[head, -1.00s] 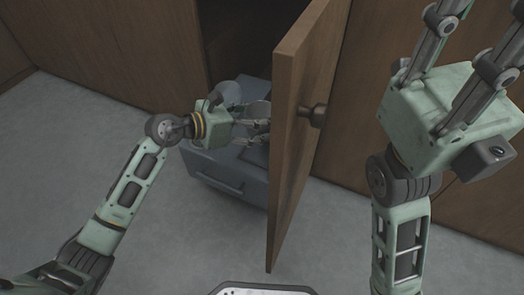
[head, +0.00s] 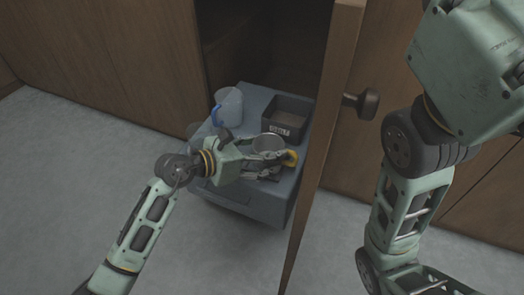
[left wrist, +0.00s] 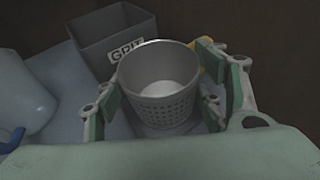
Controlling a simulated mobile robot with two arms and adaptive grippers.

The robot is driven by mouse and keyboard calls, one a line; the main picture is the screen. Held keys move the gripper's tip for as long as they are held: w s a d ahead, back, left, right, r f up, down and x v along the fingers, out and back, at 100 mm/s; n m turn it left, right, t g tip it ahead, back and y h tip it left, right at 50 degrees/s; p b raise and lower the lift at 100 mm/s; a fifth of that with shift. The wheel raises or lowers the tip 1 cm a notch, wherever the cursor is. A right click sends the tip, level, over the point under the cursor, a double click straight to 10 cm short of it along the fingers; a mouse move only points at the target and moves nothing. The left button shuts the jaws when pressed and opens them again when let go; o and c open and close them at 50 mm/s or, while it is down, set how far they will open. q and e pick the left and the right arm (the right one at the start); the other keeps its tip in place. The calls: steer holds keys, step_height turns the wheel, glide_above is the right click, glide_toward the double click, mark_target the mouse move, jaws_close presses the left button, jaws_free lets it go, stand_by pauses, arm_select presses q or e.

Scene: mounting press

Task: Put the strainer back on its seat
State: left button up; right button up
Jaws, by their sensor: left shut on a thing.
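The strainer (left wrist: 163,105) is a grey metal cup with a perforated wall, upright, its open rim facing up. It also shows in the head view (head: 268,143). My left gripper (left wrist: 168,96) is shut on it, with a finger pad on each side. The strainer is over the grey-blue unit (head: 238,201); whether its bottom touches anything is hidden. A yellow part (head: 291,158) is just beyond the fingers. I cannot make out the seat.
A dark box labelled GRIT (head: 288,117) and a clear jug with a blue handle (head: 228,107) stand on the unit behind the strainer. An open wooden door (head: 325,140) stands close to the right. Grey floor lies free at left.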

arm_select(q)
steer(key=o, duration=1.2)
steer(key=shift+f, duration=0.1)
